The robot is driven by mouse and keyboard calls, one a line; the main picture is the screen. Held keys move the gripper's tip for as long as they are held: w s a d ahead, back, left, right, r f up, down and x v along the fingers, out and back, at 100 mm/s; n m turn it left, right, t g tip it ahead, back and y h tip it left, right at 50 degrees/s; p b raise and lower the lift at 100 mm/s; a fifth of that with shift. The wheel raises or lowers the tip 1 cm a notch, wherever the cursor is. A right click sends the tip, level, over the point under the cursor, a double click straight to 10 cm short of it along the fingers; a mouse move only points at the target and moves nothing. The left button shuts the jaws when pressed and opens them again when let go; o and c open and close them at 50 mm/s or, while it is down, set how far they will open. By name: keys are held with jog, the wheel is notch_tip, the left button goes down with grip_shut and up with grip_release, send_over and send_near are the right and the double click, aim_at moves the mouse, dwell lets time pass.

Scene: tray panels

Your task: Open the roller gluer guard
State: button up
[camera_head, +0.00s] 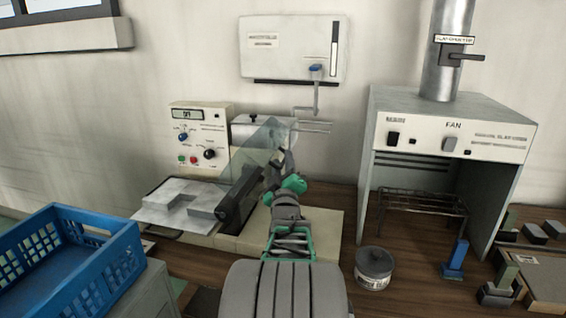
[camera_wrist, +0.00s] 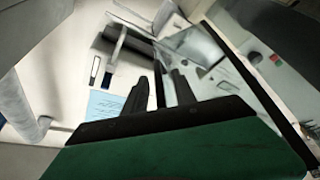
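The roller gluer stands on the bench in the head view, with a cream control panel (camera_head: 200,140) and a dark roller (camera_head: 239,196). Its guard (camera_head: 262,142) is a clear, greyish panel tilted up above the roller. My gripper (camera_head: 284,160) is at the guard's right side, and its fingertips are partly lost against the machine. In the wrist view my gripper's two dark fingers (camera_wrist: 158,88) stand apart, with a thin dark strip between them. I cannot tell whether they touch it. A clear panel, likely the guard (camera_wrist: 195,45), shows just beyond.
A blue crate (camera_head: 70,262) stands at the left front. Grey pieces lie on a pale tray (camera_head: 150,212) left of the roller. A white wall box (camera_head: 290,45) hangs behind.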

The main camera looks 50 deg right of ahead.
grip_shut()
dwell(0.3)
dwell(1.1)
